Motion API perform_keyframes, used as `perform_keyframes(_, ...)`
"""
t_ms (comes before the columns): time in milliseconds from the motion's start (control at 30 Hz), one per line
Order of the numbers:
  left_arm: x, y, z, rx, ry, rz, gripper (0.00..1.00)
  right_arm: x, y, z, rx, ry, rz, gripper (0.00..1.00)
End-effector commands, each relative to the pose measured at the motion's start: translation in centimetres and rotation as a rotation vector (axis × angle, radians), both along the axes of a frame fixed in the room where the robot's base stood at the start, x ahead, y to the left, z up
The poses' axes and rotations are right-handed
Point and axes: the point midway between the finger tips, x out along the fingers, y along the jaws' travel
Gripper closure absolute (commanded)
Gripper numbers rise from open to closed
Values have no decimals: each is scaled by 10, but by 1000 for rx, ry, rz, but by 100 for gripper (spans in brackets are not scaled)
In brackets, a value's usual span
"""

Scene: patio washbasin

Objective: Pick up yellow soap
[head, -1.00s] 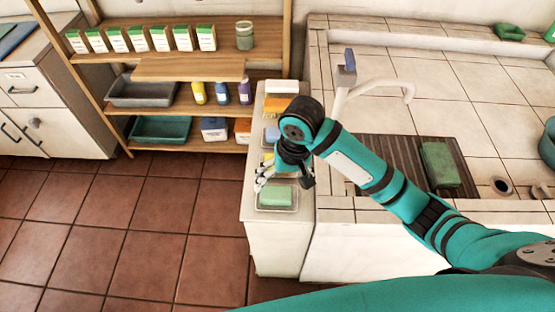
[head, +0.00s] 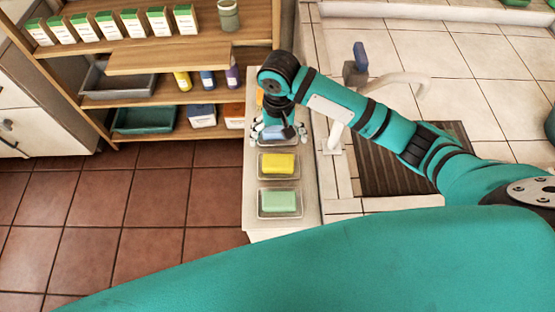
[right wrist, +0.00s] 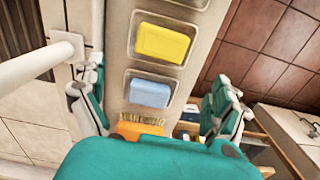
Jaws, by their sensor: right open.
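The yellow soap (head: 279,163) lies in a clear dish on the narrow white counter, between the green soap (head: 279,201) and my right gripper (head: 279,133). The gripper is open and empty, pointing down just beyond the yellow soap in the head view. In the right wrist view the yellow soap (right wrist: 162,42) is fully visible in its dish near the top. The blue soap (right wrist: 149,92) lies between the spread fingers of the gripper (right wrist: 155,105) in that picture; the gripper mostly hides it in the head view. My left gripper is not in view.
An orange brush (right wrist: 138,128) lies beyond the blue soap. A white faucet (head: 390,84) rises right of the counter and shows close by in the wrist view (right wrist: 35,65). A wooden shelf (head: 170,58) stands at the back left. The tiled floor on the left is clear.

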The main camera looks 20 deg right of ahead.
Motion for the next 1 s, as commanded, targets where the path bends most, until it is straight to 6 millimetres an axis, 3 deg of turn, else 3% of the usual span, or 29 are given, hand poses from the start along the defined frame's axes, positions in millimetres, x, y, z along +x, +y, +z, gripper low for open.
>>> perform_keyframes(133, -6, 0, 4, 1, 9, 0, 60, -1, 0, -32, -2, 4, 0, 0)
perform_keyframes(300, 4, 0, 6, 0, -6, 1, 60, 0, 0, -59, -1, 1, -1, 0)
perform_keyframes(533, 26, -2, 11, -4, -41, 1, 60, -2, 1, -74, 0, 1, 1, 0)
perform_keyframes(800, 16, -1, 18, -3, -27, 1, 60, -6, 2, -113, -1, 0, 0, 0)
perform_keyframes(1000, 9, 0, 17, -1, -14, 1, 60, -6, 2, -121, 0, -2, 2, 0)
